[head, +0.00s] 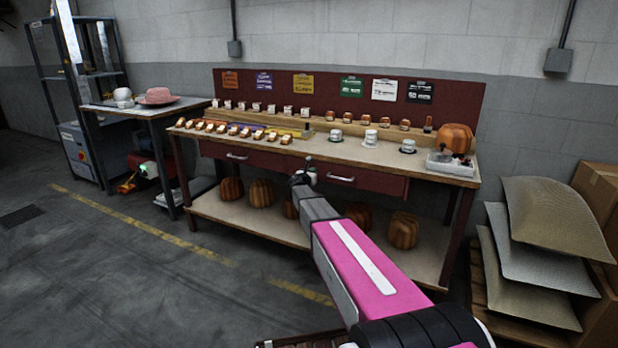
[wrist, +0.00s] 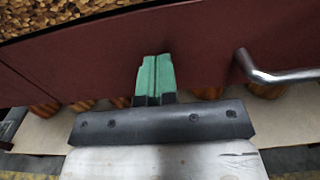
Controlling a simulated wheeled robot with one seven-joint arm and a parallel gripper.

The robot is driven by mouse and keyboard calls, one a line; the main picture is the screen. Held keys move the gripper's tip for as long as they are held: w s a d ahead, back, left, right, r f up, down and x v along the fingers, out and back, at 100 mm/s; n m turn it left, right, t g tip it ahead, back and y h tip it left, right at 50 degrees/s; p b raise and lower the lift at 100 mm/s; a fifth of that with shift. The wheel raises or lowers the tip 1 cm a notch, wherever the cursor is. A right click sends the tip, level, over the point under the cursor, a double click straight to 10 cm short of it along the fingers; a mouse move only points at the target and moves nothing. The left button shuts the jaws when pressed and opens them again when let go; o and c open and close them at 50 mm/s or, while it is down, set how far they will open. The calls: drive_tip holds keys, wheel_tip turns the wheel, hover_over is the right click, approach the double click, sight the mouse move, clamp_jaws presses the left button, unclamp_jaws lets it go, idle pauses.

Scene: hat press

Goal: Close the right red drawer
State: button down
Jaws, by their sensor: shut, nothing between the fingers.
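The right red drawer (head: 378,181) is at the right part of the bench front, with a silver bar handle (head: 340,178). Its front appears to stand slightly out from the bench, but how far is hard to tell. My gripper (head: 306,166) is in front of the drawer row, left of that handle. In the wrist view, my green fingertips (wrist: 155,62) are together and empty, pointing at a dark red front (wrist: 205,42). The silver handle (wrist: 272,74) is to their right. I cannot tell whether the fingertips touch the front.
The left red drawer (head: 270,160) has its own handle (head: 237,156). The wooden benchtop (head: 310,148) carries small blocks and hat forms. Wooden forms (head: 402,230) stand on the lower shelf. Sacks (head: 530,265) are stacked at right. The floor in front at left is clear.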

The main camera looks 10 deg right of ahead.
drive_tip(key=shift+w+d, duration=0.25)
drive_tip(key=shift+w, duration=0.1)
drive_tip(key=shift+w+d, duration=0.1)
drive_tip(key=shift+w, duration=0.05)
drive_tip(key=v, duration=1.5)
drive_tip(key=s+d+f+m+g+y, duration=0.1)
drive_tip(key=s+d+f+m+g, duration=0.35)
drive_tip(key=s+m, duration=0.45)
drive_tip(key=s+d+f+m+g+y, duration=0.1)
drive_tip(key=s+d+f+m+g, duration=0.2)
drive_tip(key=s+f+m+g, duration=0.5)
drive_tip(key=s+a+m+y, duration=0.2)
drive_tip(key=s+m+y, duration=0.1)
drive_tip(key=s, duration=0.4)
drive_tip(key=s+a+f+m+g+y, duration=0.1)
drive_tip(key=s+a+m+y, duration=0.1)
drive_tip(key=s+m, duration=0.3)
drive_tip(key=s+a+m+g+y, duration=0.1)
drive_tip(key=s+a+m+y, duration=0.1)
drive_tip(key=s, duration=0.8)
drive_tip(key=shift+s+a+f+m+y, duration=0.2)
drive_tip(key=shift+a+f+m+y, duration=0.1)
drive_tip(key=shift+m+y, duration=0.55)
